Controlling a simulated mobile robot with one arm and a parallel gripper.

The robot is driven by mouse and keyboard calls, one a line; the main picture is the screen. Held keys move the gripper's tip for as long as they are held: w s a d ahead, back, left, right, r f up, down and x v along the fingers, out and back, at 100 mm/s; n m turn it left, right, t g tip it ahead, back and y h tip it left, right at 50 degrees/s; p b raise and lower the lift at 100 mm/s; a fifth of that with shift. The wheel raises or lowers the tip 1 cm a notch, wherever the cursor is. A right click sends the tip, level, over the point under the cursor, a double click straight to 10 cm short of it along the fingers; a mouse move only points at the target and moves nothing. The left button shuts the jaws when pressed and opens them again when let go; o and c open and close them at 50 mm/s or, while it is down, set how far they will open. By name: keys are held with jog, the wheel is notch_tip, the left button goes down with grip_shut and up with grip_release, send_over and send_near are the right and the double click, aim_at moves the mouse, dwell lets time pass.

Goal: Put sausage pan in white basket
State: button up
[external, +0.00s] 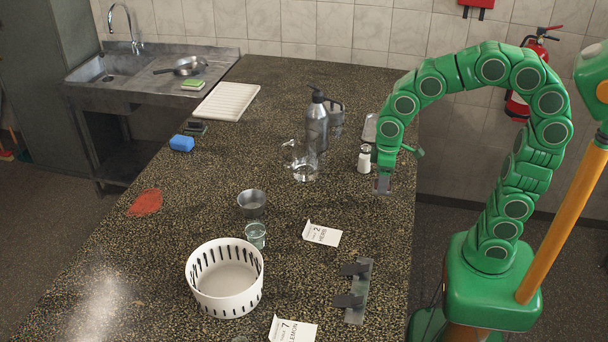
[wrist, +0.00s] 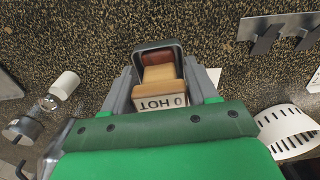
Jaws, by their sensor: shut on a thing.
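The white basket (external: 205,298) stands upright at the front left of the counter, slotted round its wall, and looks empty. It also shows at the right edge of the wrist view (wrist: 292,128). My gripper (external: 383,176) is above the right side of the counter, near the salt shaker, behind and to the right of the basket. In the wrist view my gripper (wrist: 160,76) is shut on a small dark-rimmed pan (wrist: 158,46) with tan and red-brown contents, which I take as the sausage pan. A white label reading "HOT" shows at its near side. In the external view the pan is mostly hidden.
A metal bowl (external: 252,204) and a glass (external: 256,236) stand just behind the basket. A card (external: 322,234) and a hook rack (external: 357,292) lie to its right.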

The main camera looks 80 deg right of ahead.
jog(key=shift+s, duration=0.15)
jog(key=shift+r, duration=0.1)
jog(key=w+a+r, duration=0.2)
jog(key=w+a, duration=0.1)
jog(key=w, duration=0.4)
jog(key=w+a+r, duration=0.1)
jog(key=w+a, duration=0.1)
jog(key=w, duration=0.5)
send_over(229, 292)
notch_tip(229, 292, down, 6)
jog(key=shift+d+f, duration=0.1)
jog(key=shift+f, duration=4.65)
jog(key=shift+f, duration=0.15)
jog(key=o, duration=1.2)
